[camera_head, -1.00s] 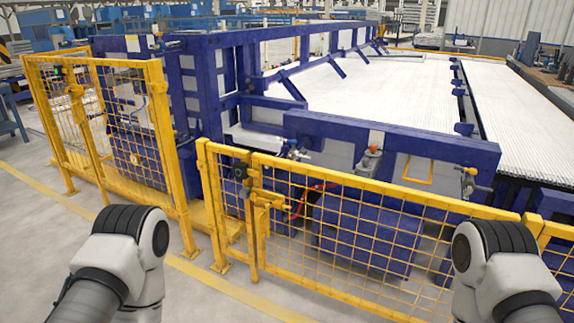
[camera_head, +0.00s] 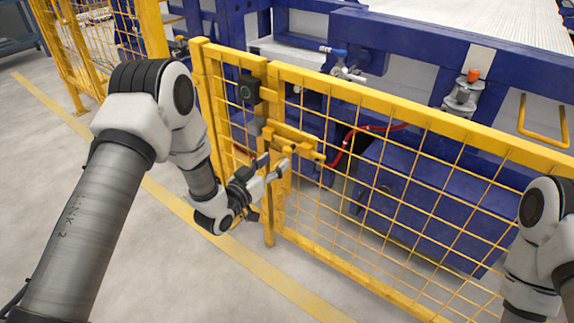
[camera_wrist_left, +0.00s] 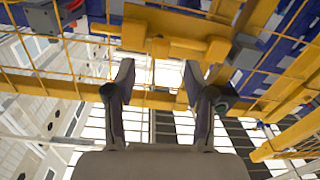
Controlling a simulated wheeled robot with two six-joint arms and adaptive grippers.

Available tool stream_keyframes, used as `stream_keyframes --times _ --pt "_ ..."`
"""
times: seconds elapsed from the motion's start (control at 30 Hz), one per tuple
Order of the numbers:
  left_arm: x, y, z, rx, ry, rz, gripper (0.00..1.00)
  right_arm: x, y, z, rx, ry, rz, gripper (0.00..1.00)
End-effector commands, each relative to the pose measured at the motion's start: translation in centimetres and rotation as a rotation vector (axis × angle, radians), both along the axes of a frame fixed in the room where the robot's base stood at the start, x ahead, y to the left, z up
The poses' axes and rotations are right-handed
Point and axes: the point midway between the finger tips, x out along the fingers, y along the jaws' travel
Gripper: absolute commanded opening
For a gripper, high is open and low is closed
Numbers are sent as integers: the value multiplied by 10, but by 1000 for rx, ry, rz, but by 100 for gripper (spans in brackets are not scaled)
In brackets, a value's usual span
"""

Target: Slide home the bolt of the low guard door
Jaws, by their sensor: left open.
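The low guard door (camera_head: 400,185) is a yellow frame with wire mesh, beside a yellow post. The yellow bolt (camera_head: 298,139) sits near its top corner at the post. In the left wrist view the bolt (camera_wrist_left: 178,27) lies across the top, with a small yellow knob (camera_wrist_left: 160,47) hanging from it. My left gripper (camera_head: 274,164) is just in front of and below the bolt in the head view. In the left wrist view my left gripper (camera_wrist_left: 157,80) is open and empty, its fingertips below the knob and apart from it. My right gripper is out of view.
Behind the mesh are blue machinery (camera_head: 405,200) and a red hose (camera_head: 350,140). The grey floor (camera_head: 190,285) before the fence is clear, with a yellow line.

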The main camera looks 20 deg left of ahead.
Motion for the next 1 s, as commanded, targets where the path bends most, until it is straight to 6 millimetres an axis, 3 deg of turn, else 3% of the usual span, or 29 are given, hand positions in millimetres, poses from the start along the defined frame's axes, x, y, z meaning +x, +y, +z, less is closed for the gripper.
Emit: stream_keyframes --times 0.3,0.6,0.67,0.77,1.0 --pt "53 -19 0 2 3 0 54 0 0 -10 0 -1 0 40" --pt "60 -20 0 0 7 1 54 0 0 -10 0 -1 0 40" --pt "60 -20 0 0 7 1 36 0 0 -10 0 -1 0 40" --pt "60 -20 0 0 7 1 1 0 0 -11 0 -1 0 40" --pt "62 -16 1 0 6 2 0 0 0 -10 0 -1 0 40"
